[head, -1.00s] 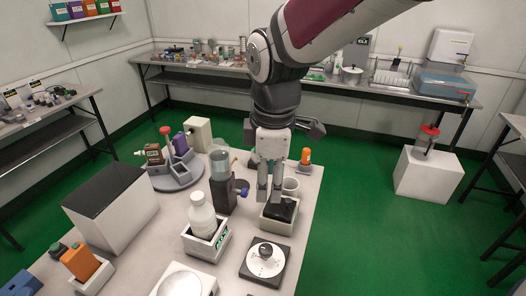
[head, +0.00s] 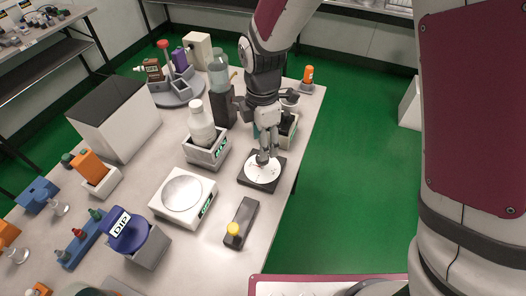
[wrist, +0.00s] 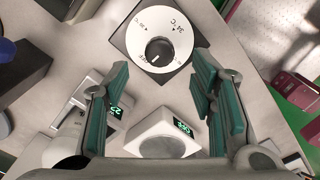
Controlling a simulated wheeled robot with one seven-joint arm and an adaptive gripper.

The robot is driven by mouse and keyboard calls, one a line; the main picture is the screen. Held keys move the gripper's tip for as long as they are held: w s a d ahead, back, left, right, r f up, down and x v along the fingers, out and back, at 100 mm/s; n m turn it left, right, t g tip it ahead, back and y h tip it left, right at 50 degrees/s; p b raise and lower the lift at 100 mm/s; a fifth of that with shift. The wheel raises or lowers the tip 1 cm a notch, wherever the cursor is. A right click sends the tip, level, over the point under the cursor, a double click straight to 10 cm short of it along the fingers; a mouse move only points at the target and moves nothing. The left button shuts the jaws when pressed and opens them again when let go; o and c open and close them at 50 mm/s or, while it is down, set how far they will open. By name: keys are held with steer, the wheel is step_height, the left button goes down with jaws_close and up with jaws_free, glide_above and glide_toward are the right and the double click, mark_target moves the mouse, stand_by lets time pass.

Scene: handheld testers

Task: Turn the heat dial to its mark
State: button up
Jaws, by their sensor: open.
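The heat dial is a white disc (head: 262,171) with a dark knob on a dark square base (head: 246,183), near the right edge of the table. In the wrist view the disc (wrist: 178,30) carries a "34°C" label at upper right with a small dark mark, and another temperature label at left. The black knob (wrist: 160,47) has a pale pointer line toward the lower-left lettering, which seems to read OFF. My gripper (head: 264,154) is open above the dial, fingers pointing down. In the wrist view its green-padded fingers (wrist: 159,64) are apart, with the knob between and beyond their tips; contact is not visible.
A white balance (head: 170,212), a bottle (head: 201,125) in a white stand with a green display, and a dark block with a yellow button (head: 233,229) stand nearby. A dark holder (head: 287,127) is just behind my gripper. Green floor lies right of the table.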

steer(key=shift+f, duration=2.75)
steer(key=shift+c, duration=0.6)
steer(key=c, duration=1.1)
